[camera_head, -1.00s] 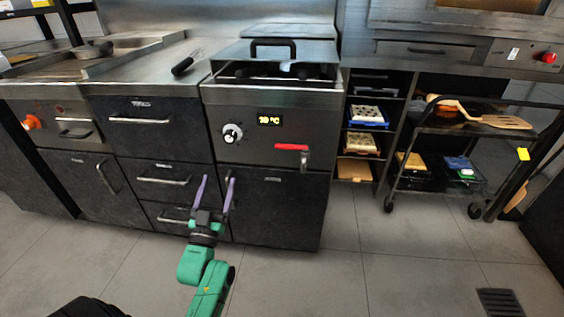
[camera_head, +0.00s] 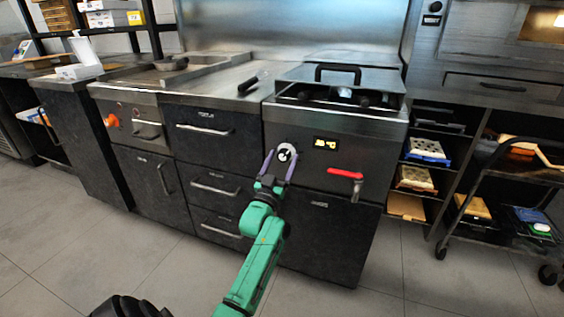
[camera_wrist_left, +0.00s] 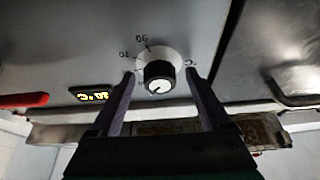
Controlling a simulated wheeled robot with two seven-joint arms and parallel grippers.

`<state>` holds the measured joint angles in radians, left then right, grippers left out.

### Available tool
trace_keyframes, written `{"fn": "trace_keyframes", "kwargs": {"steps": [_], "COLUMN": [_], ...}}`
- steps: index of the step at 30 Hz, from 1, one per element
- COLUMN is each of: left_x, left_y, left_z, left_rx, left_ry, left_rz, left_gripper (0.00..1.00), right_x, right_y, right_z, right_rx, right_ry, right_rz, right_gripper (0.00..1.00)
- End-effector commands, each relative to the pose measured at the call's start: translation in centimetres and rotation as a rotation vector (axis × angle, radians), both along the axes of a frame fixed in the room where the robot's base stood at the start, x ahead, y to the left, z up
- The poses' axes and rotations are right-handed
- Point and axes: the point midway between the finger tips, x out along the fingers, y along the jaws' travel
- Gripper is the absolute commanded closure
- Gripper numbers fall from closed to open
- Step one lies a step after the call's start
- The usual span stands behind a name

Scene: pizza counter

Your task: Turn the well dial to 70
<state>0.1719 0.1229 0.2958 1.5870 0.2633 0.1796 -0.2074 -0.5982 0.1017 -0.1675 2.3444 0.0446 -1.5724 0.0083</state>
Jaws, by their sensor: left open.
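The well dial (camera_head: 285,153) is a round knob with a white scale on the front panel of the steel well unit (camera_head: 340,118). In the left wrist view the dial (camera_wrist_left: 159,76) has a black knob with a white face, and markings 70 and 90 show on its scale. The yellow display (camera_head: 325,143) beside it appears to read 30 °C; it also shows in the left wrist view (camera_wrist_left: 91,96). My left gripper (camera_head: 277,162) is open, its purple fingers on either side of the dial. I cannot tell whether they touch it. My right gripper is not in view.
A red-handled tap (camera_head: 345,173) sticks out of the panel right of the dial. Drawers with bar handles (camera_head: 215,189) are at the left. A dark trolley (camera_head: 515,175) stands at the right. The floor in front is clear.

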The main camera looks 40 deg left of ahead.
Motion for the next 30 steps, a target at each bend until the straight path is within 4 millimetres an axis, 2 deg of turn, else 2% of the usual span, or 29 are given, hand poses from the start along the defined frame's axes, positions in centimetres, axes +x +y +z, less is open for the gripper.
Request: {"fn": "trace_keyframes", "kwargs": {"steps": [1,7,19,28,30], "left_x": [0.0,0.0,-0.1,-0.1,-0.1], "left_y": [0.0,0.0,0.1,0.2,0.2], "left_z": [0.0,0.0,-0.1,0.0,0.0], "left_rx": [0.0,0.0,0.053,0.239,0.298], "left_ry": [0.0,0.0,0.02,0.085,0.107], "left_rz": [0.0,0.0,0.0,-0.001,-0.001], "left_gripper": [0.23,0.99,1.0,1.0,1.0], "right_x": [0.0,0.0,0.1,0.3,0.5], "right_y": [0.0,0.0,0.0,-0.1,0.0], "right_z": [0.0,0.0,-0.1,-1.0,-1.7], "right_rx": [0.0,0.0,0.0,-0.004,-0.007], "right_ry": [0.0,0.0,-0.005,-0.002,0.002], "right_rz": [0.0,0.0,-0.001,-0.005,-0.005], "right_gripper": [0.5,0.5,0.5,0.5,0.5]}}
